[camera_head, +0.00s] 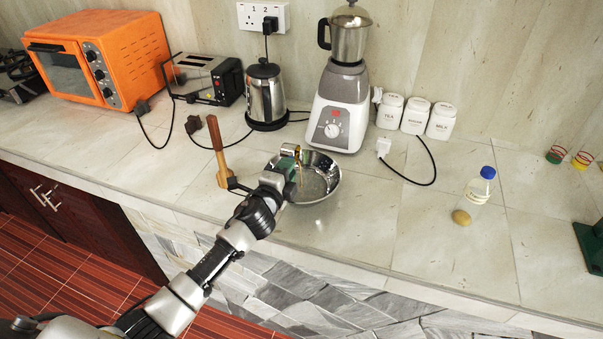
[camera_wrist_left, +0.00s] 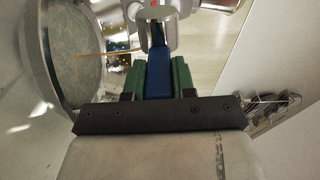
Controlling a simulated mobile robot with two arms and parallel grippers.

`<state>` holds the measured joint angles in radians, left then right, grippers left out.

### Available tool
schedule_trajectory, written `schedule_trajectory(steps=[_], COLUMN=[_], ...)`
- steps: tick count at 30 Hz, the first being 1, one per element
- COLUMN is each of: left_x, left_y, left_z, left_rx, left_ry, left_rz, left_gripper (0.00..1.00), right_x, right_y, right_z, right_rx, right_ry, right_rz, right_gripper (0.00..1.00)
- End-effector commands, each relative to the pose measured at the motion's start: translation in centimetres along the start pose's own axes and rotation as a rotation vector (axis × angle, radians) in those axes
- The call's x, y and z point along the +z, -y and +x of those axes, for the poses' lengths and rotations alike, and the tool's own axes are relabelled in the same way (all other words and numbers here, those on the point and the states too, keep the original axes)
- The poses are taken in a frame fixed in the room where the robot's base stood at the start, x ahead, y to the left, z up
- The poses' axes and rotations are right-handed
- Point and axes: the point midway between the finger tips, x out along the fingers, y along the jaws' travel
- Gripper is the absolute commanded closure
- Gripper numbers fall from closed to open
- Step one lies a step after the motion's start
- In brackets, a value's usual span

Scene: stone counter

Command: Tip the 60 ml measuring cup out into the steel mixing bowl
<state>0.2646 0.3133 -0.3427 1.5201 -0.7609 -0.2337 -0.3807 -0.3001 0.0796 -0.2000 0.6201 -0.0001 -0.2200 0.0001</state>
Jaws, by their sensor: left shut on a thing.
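The steel mixing bowl (camera_head: 325,182) stands on the counter; its shiny wall (camera_wrist_left: 112,25) fills the left of the wrist view. My left gripper (camera_head: 281,165) is over the bowl's left side. In the wrist view its green fingers (camera_wrist_left: 158,78) are shut on the blue handle (camera_wrist_left: 158,72) of the measuring cup. The cup's steel body (camera_wrist_left: 157,30) shows just beyond the fingers. A thin amber stream (camera_wrist_left: 105,52) runs from beside the cup toward the bowl, so the cup looks tipped. The cup's inside is hidden. My right gripper is not in view.
A blender (camera_head: 340,110) and steel kettle (camera_head: 265,97) stand behind. A blue-capped bottle (camera_head: 476,195) and white canisters (camera_head: 415,116) are to the right.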

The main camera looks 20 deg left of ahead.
Motion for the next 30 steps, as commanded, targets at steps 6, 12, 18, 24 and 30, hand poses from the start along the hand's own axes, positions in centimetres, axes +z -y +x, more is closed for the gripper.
schedule_trajectory(steps=[6,12,18,24,30], left_x=[-0.1,-0.1,-0.2,1.3,1.8], left_y=[0.0,0.0,0.0,0.0,0.4], left_z=[0.0,0.0,0.0,0.0,0.0], left_rx=[-0.001,-0.001,-0.001,-0.001,-0.001], left_ry=[0.000,0.000,0.000,0.005,-0.001], left_rz=[0.024,0.047,0.069,-0.197,-0.280], left_gripper=[1.00,1.00,1.00,1.00,1.00], right_x=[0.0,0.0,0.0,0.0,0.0], right_y=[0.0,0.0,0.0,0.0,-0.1], right_z=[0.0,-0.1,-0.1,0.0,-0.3], right_rx=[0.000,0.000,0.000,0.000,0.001], right_ry=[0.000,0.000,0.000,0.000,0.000], right_rz=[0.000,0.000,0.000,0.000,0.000], right_gripper=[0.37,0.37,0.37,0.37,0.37])
